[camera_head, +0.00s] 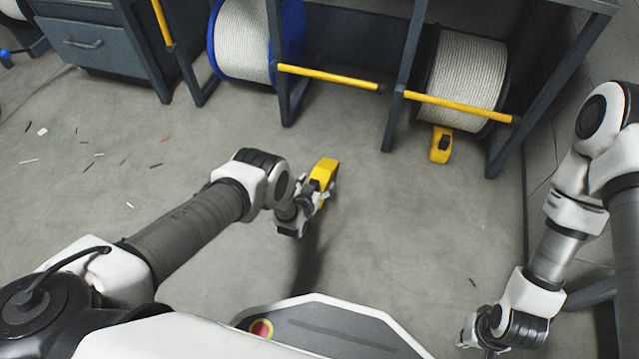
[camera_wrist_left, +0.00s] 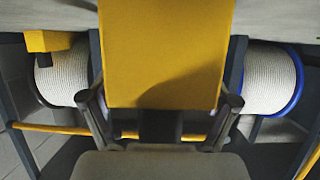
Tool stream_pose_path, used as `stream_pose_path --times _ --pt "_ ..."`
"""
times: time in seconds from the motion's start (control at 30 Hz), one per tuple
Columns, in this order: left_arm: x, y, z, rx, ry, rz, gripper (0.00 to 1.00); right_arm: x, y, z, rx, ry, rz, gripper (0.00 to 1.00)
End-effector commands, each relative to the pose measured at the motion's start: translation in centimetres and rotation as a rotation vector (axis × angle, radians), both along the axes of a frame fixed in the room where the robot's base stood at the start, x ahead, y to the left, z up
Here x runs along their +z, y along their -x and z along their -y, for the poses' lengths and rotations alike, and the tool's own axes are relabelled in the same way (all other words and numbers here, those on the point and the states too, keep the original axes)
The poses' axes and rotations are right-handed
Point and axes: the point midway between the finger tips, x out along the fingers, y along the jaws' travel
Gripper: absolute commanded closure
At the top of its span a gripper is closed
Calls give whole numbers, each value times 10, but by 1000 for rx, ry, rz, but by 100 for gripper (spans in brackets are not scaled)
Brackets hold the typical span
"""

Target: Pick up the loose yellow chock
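A yellow chock (camera_head: 325,170) with a dark part on it is at my left gripper (camera_head: 312,194), in the middle of the head view. In the left wrist view the chock (camera_wrist_left: 165,55) fills the upper middle, with a left gripper finger against each side; the gripper (camera_wrist_left: 160,108) looks shut on it. A second yellow chock (camera_head: 441,146) stands on the floor below the right-hand reel; it also shows in the left wrist view (camera_wrist_left: 50,41). My right gripper (camera_head: 468,335) is low at the right, apart from both chocks; its fingers are too small to judge.
A dark rack (camera_head: 394,110) with yellow bars holds a blue-rimmed rope reel (camera_head: 243,40) and a dark-rimmed rope reel (camera_head: 466,70). A drawer cabinet (camera_head: 92,50) stands at the upper left. Small scraps lie on the left floor; the middle floor is clear. A wall is at the right.

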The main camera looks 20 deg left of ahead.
Motion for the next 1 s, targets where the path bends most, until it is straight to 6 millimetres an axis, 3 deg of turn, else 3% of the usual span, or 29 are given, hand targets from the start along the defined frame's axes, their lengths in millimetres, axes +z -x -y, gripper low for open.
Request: stream_pose_path --times 0.03,0.17,0.2,0.57,0.83,1.0 --pt "0 0 0 0 0 0 42 0 0 0 0 0 0 100" --pt "0 0 0 0 0 0 88 0 0 0 0 0 0 100" --pt "0 0 0 0 0 0 90 0 0 0 0 0 0 100" --pt "7 -1 0 1 0 3 90 5 0 0 0 0 -1 100" --pt "43 -1 0 0 0 4 90 32 1 0 2 0 -2 100" --pt "44 36 -1 0 0 -4 90 51 1 0 2 0 -2 100"
